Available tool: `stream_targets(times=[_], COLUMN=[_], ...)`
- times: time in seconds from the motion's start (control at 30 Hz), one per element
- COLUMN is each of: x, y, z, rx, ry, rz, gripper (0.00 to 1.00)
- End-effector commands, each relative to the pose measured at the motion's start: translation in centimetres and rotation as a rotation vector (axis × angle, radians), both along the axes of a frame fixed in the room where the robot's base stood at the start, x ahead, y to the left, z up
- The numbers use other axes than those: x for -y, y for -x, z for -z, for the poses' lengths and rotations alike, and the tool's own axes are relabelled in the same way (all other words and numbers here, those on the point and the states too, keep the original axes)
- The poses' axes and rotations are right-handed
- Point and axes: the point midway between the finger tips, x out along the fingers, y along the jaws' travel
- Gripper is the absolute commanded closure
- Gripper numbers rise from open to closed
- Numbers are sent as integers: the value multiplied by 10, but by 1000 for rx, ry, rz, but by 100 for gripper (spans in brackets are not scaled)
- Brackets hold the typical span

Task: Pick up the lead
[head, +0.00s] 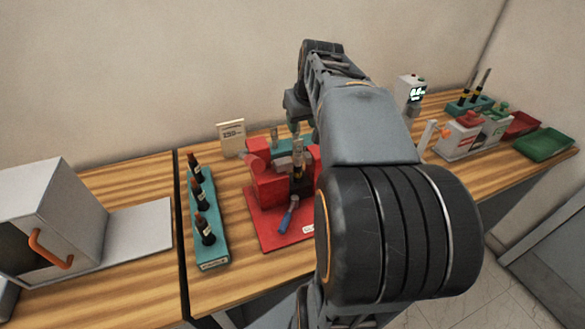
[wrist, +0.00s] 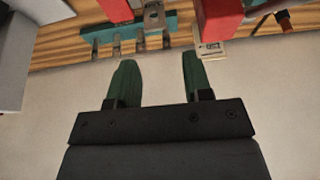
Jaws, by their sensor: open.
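I cannot tell for certain which piece is the lead. A flat silver lug (wrist: 154,14), possibly the lead's end, stands at a teal rack (wrist: 97,38) in the wrist view. The teal rack also shows behind the red fixture in the head view (head: 284,144). My gripper (wrist: 157,62) is open, with two green fingers apart and nothing between them. In the wrist view the fingertips stay apart from the rack and the lug. In the head view my arm reaches over the fixture and hides much of the area to its right.
A red fixture (head: 266,186) on a red base (head: 272,236) holds a dark bushing, with a blue-handled tool (head: 288,215) in front. A card (head: 231,136) stands by the wall. Red and green trays (head: 545,143) lie far right.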

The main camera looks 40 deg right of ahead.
Motion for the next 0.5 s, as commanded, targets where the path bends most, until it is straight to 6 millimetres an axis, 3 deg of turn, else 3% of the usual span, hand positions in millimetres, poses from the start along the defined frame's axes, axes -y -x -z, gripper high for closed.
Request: stream_targets(times=[0.3,0.5], x=[13,15], y=[-16,-22], z=[51,67], rx=[-4,-2], ry=[-2,0], rz=[20,20], gripper=[54,54])
